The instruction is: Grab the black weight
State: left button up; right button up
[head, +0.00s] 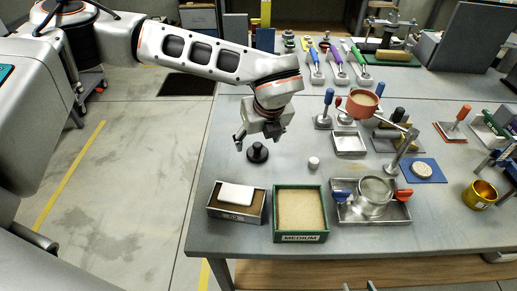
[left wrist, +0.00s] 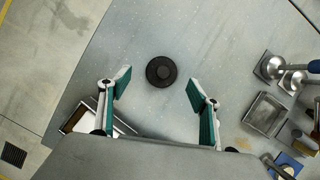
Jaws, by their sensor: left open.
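The black weight (head: 257,152) is a round, dark piece with a knob on top, standing on the grey table near its left edge. In the left wrist view the weight (left wrist: 161,71) shows from above as a black disc. My left gripper (head: 262,136) is open and empty, pointing down above the weight. In the left wrist view, the fingers of the left gripper (left wrist: 160,86) are spread wide, with the weight between and slightly beyond their tips. I cannot make out my right gripper.
A small white cylinder (head: 314,163) stands right of the weight. In front are a box with a white block (head: 236,194), a green-framed sand tray (head: 300,238) and a metal tray (head: 345,214). A red pan (head: 362,104) and several tools stand right and behind.

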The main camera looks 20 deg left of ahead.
aim_at(258, 145)
pick_arm(q)
jog(key=x, duration=0.5)
jog(key=shift+w+d+f+p, duration=0.15)
jog(key=shift+w+f+p, duration=0.15)
jog(key=shift+f+p, duration=0.05)
jog(key=c, duration=1.6)
